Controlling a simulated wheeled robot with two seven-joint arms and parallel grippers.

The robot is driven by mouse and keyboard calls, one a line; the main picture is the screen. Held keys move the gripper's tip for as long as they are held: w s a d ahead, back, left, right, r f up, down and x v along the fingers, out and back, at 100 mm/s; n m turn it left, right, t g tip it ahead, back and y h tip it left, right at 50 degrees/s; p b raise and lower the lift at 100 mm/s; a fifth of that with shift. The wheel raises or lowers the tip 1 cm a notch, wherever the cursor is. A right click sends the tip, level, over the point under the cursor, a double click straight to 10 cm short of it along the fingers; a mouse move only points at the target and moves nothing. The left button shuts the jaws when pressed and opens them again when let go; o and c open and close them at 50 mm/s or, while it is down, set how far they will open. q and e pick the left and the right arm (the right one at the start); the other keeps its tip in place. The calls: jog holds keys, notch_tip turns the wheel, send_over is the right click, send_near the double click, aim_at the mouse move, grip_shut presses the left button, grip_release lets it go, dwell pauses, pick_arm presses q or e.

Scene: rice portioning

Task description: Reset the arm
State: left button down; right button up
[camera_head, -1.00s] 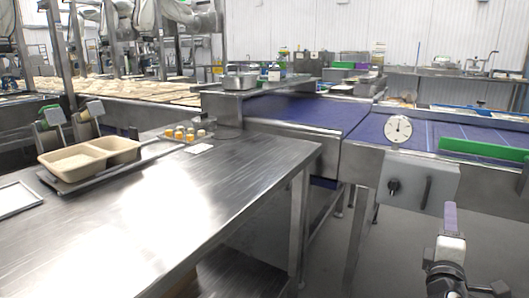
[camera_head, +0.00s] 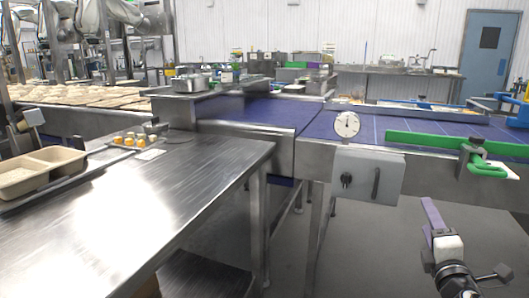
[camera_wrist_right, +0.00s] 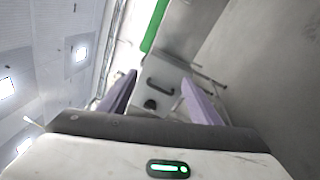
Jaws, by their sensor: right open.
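My right gripper (camera_head: 432,214) has pale purple fingers and hangs in the lower right of the head view, over the floor in front of the conveyor. In the right wrist view the two purple fingers (camera_wrist_right: 160,97) stand apart with nothing between them, so it is open and empty. Beyond the fingers, the wrist view shows the grey control box (camera_wrist_right: 163,80) and a green bar (camera_wrist_right: 154,27). My left gripper is not in the head view.
A steel table (camera_head: 150,215) fills the left, with a beige two-compartment tray (camera_head: 40,170) and small orange-and-white items (camera_head: 130,141). A blue conveyor (camera_head: 260,112) runs behind, with a dial (camera_head: 347,124), control box (camera_head: 366,172) and green rail (camera_head: 440,142). Floor between table and gripper is clear.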

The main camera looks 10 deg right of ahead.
jog(key=s+a+f+m+g+y, duration=0.35)
jog(key=s+a+f, duration=0.55)
jog(key=f, duration=0.4)
jog(key=s+a+f+m+g+y, duration=0.3)
jog(key=s+a+f+y, duration=0.2)
jog(key=s+a+f, duration=0.55)
jog(key=s+a+f+m+g+y, duration=0.35)
jog(key=s+a+f, duration=0.25)
jog(key=s+a, duration=0.3)
jog(key=w+a+r+m+t, duration=0.1)
jog(key=a+r+m+t, duration=0.1)
jog(key=a+m, duration=0.35)
pick_arm(q)
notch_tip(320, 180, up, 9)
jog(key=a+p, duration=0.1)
jog(key=p, duration=1.4)
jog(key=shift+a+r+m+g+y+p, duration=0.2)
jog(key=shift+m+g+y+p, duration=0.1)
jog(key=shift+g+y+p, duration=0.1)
pick_arm(e)
notch_tip(320, 180, up, 9)
jog(key=n+g+h, duration=0.1)
jog(key=shift+s+d+h, duration=0.2)
jog(key=shift+d+h, duration=0.1)
jog(key=shift+d, duration=0.15)
